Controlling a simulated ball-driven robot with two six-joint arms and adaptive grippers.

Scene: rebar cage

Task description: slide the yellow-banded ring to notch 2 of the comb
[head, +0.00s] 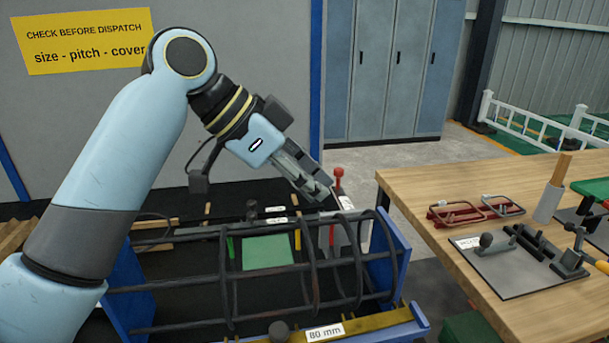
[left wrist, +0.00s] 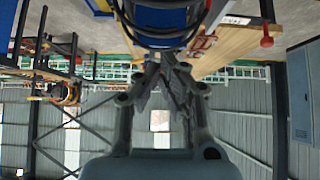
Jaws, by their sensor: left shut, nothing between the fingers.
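The rebar cage of dark long bars and hoops lies between blue end plates (head: 393,250). A yellow band (head: 298,240) shows at the rear of one hoop, right of the green plate; I take this as the yellow-banded ring. A yellow bar (head: 375,328) with an "80 mm" label runs along the cage's front; I cannot make out its notches or tell whether it is the comb. My left gripper (head: 326,194) is shut and empty above the cage's rear right, apart from the yellow band. In the left wrist view its fingers (left wrist: 165,62) point toward dark curved bars. My right gripper is out of view.
A red-knobbed lever (head: 338,178) stands close beside the left fingertips. Green (head: 230,247) and red (head: 331,235) bands show on other hoops. A green plate (head: 268,252) is inside the cage outline. A wooden bench (head: 440,200) with clamps and tools stands at right.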

